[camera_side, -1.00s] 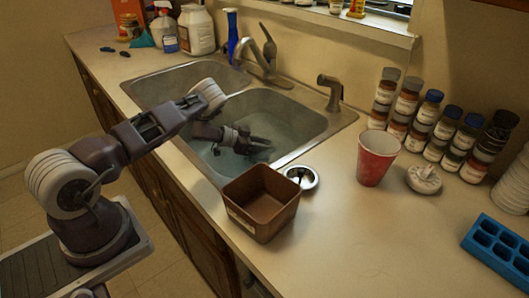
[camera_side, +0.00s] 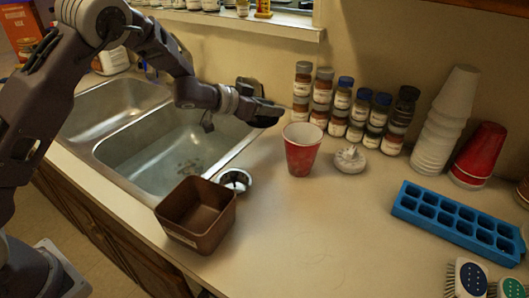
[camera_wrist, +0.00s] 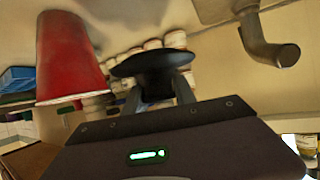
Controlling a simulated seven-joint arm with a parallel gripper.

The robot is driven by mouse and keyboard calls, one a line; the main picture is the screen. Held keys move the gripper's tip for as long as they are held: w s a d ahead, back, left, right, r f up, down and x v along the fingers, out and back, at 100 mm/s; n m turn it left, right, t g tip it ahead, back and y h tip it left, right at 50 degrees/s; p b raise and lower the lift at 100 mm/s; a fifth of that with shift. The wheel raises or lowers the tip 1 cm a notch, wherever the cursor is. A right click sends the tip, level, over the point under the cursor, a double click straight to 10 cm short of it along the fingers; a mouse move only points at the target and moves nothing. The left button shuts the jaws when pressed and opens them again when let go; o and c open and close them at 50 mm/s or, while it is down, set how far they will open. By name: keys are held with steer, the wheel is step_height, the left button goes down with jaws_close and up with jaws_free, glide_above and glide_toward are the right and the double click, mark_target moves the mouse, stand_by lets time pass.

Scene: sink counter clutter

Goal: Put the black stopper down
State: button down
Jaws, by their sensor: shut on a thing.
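The black stopper (camera_wrist: 150,63) is a dark round disc in the wrist view. My gripper (camera_wrist: 160,92) is shut on it from below in that picture, with the disc beyond the fingertips. In the side view my gripper (camera_side: 260,110) is above the counter behind the sink's right rim, left of the jars. The stopper is hard to tell from the dark fingers there.
A red cup (camera_side: 302,150), a white knobbed item (camera_side: 349,159) and several jars (camera_side: 340,105) stand right of my gripper. A metal strainer (camera_side: 235,180) and brown box (camera_side: 197,215) sit by the sink. A blue ice tray (camera_side: 460,222) lies right.

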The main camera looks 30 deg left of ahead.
mark_target(273, 149)
steer(key=shift+s+d+f, duration=0.35)
steer(key=shift+d+f, duration=0.3)
steer(key=shift+d, duration=0.2)
step_height(273, 149, down, 8)
steer(key=shift+w, duration=0.1)
steer(key=shift+a, duration=0.1)
steer(key=c, duration=1)
jaws_free()
steer(key=shift+f, duration=0.15)
steer(key=v, duration=1.2)
steer(key=shift+r, duration=0.25)
